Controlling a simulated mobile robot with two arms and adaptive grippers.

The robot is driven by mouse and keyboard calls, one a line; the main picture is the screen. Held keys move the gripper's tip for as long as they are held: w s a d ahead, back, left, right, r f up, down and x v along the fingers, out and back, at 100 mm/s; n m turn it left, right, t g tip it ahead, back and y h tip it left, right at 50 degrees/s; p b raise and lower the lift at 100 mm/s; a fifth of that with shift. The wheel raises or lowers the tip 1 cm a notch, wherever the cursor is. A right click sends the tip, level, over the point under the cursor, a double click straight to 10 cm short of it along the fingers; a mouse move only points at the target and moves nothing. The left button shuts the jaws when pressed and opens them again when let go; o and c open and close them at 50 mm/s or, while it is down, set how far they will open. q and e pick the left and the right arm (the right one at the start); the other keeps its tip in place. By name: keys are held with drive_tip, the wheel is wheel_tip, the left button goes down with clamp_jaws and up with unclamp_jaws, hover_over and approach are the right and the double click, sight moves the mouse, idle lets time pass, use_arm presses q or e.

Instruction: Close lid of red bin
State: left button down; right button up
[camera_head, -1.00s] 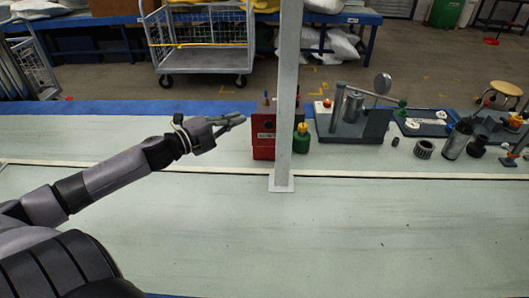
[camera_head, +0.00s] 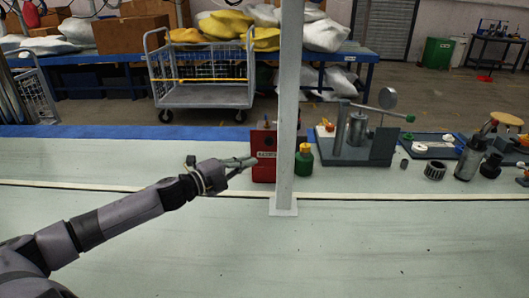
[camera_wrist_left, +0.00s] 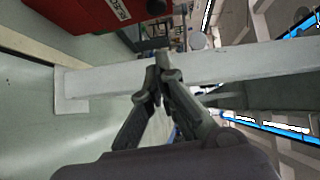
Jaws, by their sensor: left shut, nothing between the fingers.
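The red bin (camera_head: 264,157) stands on the pale green bench, just left of the grey post, with a white label on its front. I cannot tell how its lid stands. My left gripper (camera_head: 253,161) is shut and empty, its fingertips at the bin's left front; I cannot tell whether they touch it. In the left wrist view the closed fingers (camera_wrist_left: 159,72) lie in front of the grey post, and part of the red bin (camera_wrist_left: 75,14) shows at the top left. My right gripper is not in view.
The grey post (camera_head: 289,110) rises from the bench right beside the bin. A green bottle (camera_head: 304,163) with a yellow cap stands right of the post. A grey pump fixture (camera_head: 355,140) and several metal parts lie farther right. The bench front is clear.

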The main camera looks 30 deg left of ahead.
sight(269, 151)
use_arm(q)
drive_tip(key=w, duration=0.9)
drive_tip(key=shift+w+f, duration=0.2)
drive_tip(key=shift+w, duration=0.05)
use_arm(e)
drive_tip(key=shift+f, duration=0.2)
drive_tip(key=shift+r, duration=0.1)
use_arm(q)
drive_tip(key=shift+a, duration=0.1)
